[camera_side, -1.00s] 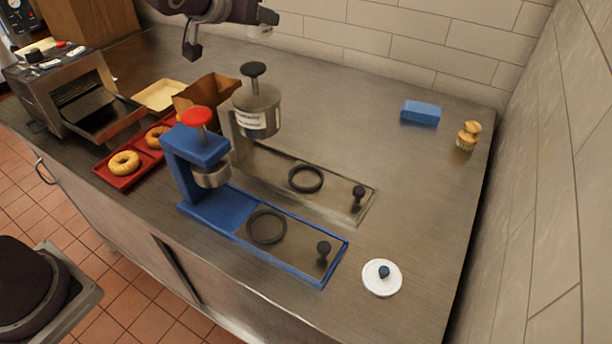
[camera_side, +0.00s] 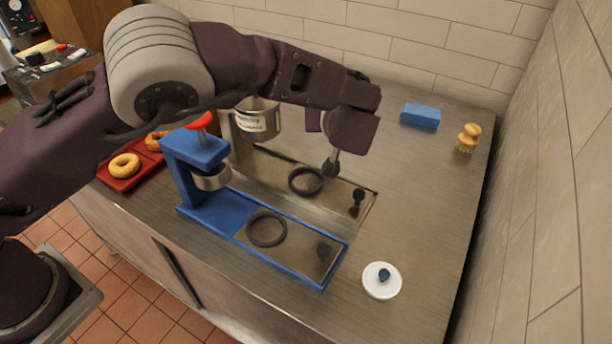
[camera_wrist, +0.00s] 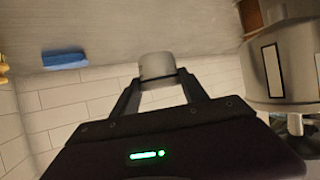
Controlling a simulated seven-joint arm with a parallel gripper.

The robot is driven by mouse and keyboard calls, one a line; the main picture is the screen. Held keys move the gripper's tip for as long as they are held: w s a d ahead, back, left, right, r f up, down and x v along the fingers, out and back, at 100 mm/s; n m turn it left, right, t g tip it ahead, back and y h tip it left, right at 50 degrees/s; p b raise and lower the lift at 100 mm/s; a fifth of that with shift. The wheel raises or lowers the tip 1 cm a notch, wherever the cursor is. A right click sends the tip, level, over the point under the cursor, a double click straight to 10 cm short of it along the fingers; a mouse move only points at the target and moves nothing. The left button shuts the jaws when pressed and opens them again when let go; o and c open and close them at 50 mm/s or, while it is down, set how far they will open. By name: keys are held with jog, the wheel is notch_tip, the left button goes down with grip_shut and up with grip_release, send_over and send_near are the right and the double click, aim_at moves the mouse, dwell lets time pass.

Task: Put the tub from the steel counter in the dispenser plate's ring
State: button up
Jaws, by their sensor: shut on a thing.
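In the wrist view a small pale grey tub (camera_wrist: 157,66) is between the two fingers of my gripper (camera_wrist: 160,82). My gripper is shut on it. In the side view my gripper (camera_side: 332,166) is above the steel counter (camera_side: 420,200), just right of the rear plate's dark ring (camera_side: 306,192); the tub is mostly hidden there. The rear plate (camera_side: 335,204) has a black knob (camera_side: 358,196) and a steel pot (camera_side: 259,122) at its left end. A second ring (camera_side: 267,243) lies on the front, blue-framed plate (camera_side: 295,246). Both rings look empty.
The blue press (camera_side: 197,160) stands at the front plate's left end. A white lid (camera_side: 381,290) is at front right. A blue sponge (camera_side: 421,115) and a brush (camera_side: 468,138) are at back right. A red tray (camera_side: 118,184) holds bagels. The right counter is mostly clear.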

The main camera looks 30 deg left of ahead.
jog(key=s+n+g+y, duration=0.2)
jog(key=s+n+y, duration=0.1)
jog(key=s, duration=0.2)
jog(key=r+n+g+y, duration=0.1)
jog(key=r+n+g, duration=0.1)
jog(key=n+g, duration=0.1)
send_over(310, 187)
notch_tip(310, 187, down, 10)
jog(key=o, duration=1.3)
jog(key=shift+r, duration=0.1)
jog(key=v, duration=1.2)
jog(key=shift+f, duration=0.2)
